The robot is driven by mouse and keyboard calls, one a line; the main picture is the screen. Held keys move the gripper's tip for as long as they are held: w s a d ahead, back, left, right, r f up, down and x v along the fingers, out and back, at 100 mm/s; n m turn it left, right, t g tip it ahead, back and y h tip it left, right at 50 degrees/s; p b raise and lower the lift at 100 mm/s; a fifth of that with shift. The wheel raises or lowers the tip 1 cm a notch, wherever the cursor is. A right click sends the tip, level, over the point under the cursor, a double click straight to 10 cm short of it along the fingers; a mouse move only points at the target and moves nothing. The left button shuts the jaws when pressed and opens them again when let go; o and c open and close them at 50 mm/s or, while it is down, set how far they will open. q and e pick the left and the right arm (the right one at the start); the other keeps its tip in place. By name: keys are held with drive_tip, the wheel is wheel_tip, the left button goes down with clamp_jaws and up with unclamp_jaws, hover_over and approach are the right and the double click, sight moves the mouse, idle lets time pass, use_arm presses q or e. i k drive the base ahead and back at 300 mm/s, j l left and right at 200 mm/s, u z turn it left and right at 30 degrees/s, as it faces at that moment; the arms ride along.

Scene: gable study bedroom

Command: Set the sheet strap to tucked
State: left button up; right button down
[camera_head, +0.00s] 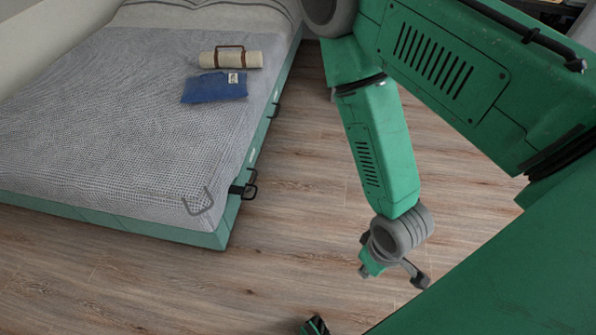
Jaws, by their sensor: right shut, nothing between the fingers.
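The bed (170,230) fills the left of the head view, with a grey woven cover (110,120). A thin grey U-shaped loop (198,203), which looks like the sheet strap, shows on the cover by the bed's near right corner. A black loop (245,188) sticks out from the bed's side just right of it. My right gripper (392,268) is shut and empty, over the floor right of the bed and well apart from both loops. Its fingertips are hard to make out.
A cream roll with a brown strap (231,59) and a folded blue cloth (214,88) lie on the bed. The wooden floor (300,190) between bed and right arm is clear.

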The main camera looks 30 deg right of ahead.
sight(233, 189)
drive_tip(key=z, duration=0.5)
drive_tip(key=u, duration=0.45)
drive_tip(key=i+l+u, duration=0.15)
drive_tip(key=l+u, duration=0.25)
drive_tip(key=l, duration=0.15)
drive_tip(key=l+u, duration=0.35)
drive_tip(key=l, duration=0.2)
drive_tip(key=l+u, duration=0.4)
drive_tip(key=l, duration=0.95)
drive_tip(key=k+l+u, duration=0.1)
drive_tip(key=l, duration=0.65)
drive_tip(key=k+l, duration=0.15)
drive_tip(key=l, duration=0.55)
